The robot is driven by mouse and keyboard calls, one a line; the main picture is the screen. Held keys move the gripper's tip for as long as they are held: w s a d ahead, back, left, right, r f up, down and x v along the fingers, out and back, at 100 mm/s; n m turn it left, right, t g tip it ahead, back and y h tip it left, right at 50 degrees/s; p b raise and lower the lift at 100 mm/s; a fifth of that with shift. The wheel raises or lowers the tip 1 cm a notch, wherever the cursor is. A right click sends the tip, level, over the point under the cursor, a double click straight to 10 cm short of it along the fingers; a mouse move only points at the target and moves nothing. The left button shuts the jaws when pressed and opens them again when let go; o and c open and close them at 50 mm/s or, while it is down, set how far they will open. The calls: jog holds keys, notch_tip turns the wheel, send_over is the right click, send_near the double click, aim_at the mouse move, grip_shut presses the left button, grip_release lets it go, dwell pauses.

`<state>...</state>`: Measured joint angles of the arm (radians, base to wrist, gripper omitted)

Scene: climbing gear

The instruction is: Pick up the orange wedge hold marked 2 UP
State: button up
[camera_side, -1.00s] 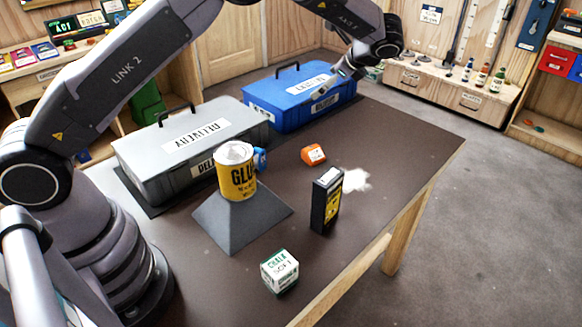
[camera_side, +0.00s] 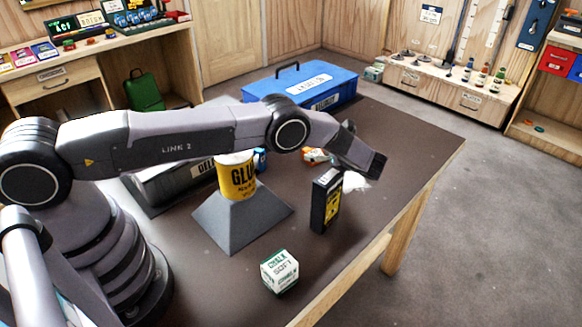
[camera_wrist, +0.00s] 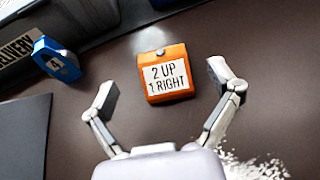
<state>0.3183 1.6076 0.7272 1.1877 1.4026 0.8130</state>
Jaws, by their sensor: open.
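The orange wedge hold (camera_wrist: 172,92) lies on the dark table, its white label reading "2 UP 1 RIGHT" facing up in the wrist view. In the side view a small part of the orange hold (camera_side: 316,155) shows behind my arm. My gripper (camera_wrist: 163,74) is open, with one finger to the left of the hold and one to the right, and bare table showing between each finger and the hold. Nothing is held. How high the fingers are above the table is hard to tell. The side view mostly hides the gripper behind my arm.
A blue hold marked 4 (camera_wrist: 57,60) lies left, near the grey delivery case (camera_side: 160,190). A glue can (camera_side: 237,182) stands on a grey pyramid (camera_side: 240,222). A dark upright box (camera_side: 325,205), white powder (camera_side: 354,181), a chalk box (camera_side: 279,272) and a blue case (camera_side: 300,95) are around.

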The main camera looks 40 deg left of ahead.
aim_at(313, 149)
jog(key=shift+x, duration=3.05)
jog(key=shift+f, duration=0.1)
jog(key=c, duration=1.3)
